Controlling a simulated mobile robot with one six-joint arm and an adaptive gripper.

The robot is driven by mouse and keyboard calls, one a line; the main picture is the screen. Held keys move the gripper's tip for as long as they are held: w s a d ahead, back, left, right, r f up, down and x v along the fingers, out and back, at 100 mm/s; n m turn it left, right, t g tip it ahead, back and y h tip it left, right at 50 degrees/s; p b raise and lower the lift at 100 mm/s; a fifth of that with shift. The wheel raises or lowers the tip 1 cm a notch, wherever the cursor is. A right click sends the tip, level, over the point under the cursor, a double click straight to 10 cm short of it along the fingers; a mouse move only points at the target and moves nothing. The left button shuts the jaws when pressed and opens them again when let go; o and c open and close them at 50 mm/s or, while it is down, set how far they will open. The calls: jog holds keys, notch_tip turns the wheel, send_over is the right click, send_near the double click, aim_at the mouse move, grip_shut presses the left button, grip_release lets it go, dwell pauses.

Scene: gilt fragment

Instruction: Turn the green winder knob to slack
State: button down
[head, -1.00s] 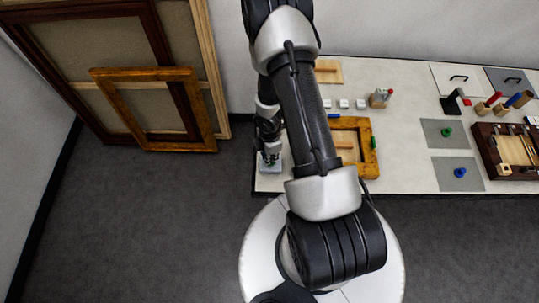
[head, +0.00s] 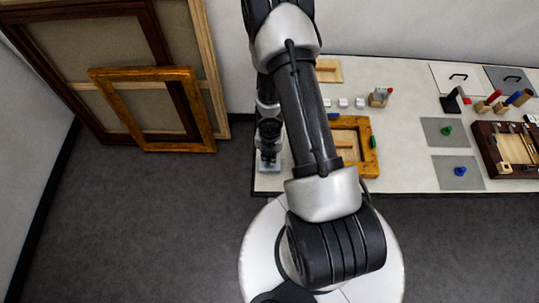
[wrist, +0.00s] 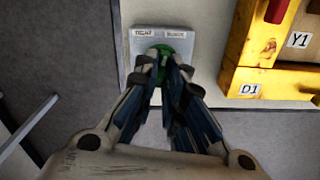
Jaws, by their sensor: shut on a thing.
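The green winder knob (wrist: 176,43) stands on a pale plate (wrist: 193,44) in the wrist view. Two small labels sit on the plate's far edge; their print is too blurred to read surely. My gripper (wrist: 164,62) reaches the knob from the near side, with its two fingers closed on it. The fingers hide the knob's near part and any pointer on it. In the head view the plate (head: 264,169) is at the table's left front corner, under my gripper (head: 270,160), and the knob is hidden.
A gilt frame (head: 368,150) lies right of the plate; its corner with label D1 (wrist: 249,90) shows in the wrist view. Grey mats with a green knob (head: 447,130) and a blue knob (head: 460,171) lie farther right. The table edge is close on the left.

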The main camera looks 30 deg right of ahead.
jog(key=shift+n, duration=1.1)
jog(key=c, duration=1.7)
grip_release()
